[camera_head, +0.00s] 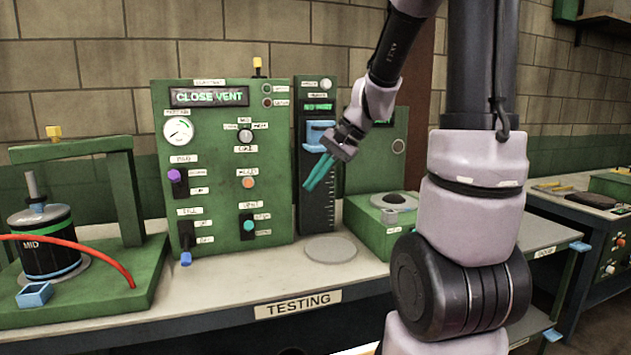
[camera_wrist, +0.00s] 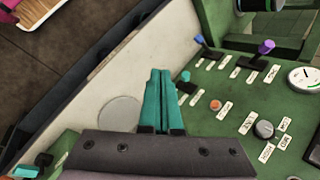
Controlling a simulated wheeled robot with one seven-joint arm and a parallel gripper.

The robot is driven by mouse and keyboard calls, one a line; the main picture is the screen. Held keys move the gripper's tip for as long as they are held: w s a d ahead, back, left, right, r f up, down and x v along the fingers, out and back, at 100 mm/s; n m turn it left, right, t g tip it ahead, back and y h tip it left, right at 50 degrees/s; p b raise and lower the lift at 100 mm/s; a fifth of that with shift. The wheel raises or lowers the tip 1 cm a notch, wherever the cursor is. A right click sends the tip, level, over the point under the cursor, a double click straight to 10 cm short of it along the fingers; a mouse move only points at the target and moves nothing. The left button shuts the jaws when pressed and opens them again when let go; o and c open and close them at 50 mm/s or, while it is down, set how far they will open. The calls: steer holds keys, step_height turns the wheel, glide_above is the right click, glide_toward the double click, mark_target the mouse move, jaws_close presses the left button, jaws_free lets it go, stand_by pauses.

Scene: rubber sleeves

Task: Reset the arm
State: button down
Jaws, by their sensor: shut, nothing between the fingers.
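My gripper (camera_head: 319,172) has teal fingers and is shut with nothing between them. In the head view it hangs in the air in front of the black measuring column (camera_head: 317,205), above the round grey plate (camera_head: 331,248) on the bench. In the wrist view the shut fingers (camera_wrist: 158,98) point away over the pale bench top, with the round plate (camera_wrist: 119,113) to their left and the green control panel (camera_wrist: 245,85) to their right. My arm comes down to it from the upper right in the head view.
The panel (camera_head: 222,120) reads CLOSE VENT. A green press frame with a black MID cylinder (camera_head: 50,248) and a red hose (camera_head: 95,250) stands at left. A green box (camera_head: 372,228) sits right of the plate. The bench front (camera_head: 190,318) is clear.

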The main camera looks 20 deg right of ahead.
steer(key=s+d+r+n+t+h, duration=0.2)
steer(key=s+r+n+t+h, duration=0.1)
steer(key=s+r, duration=0.7)
steer(key=s+t+h, duration=0.1)
steer(key=s, duration=0.3)
steer(key=shift+r+n, duration=0.35)
steer(key=shift+n, duration=0.05)
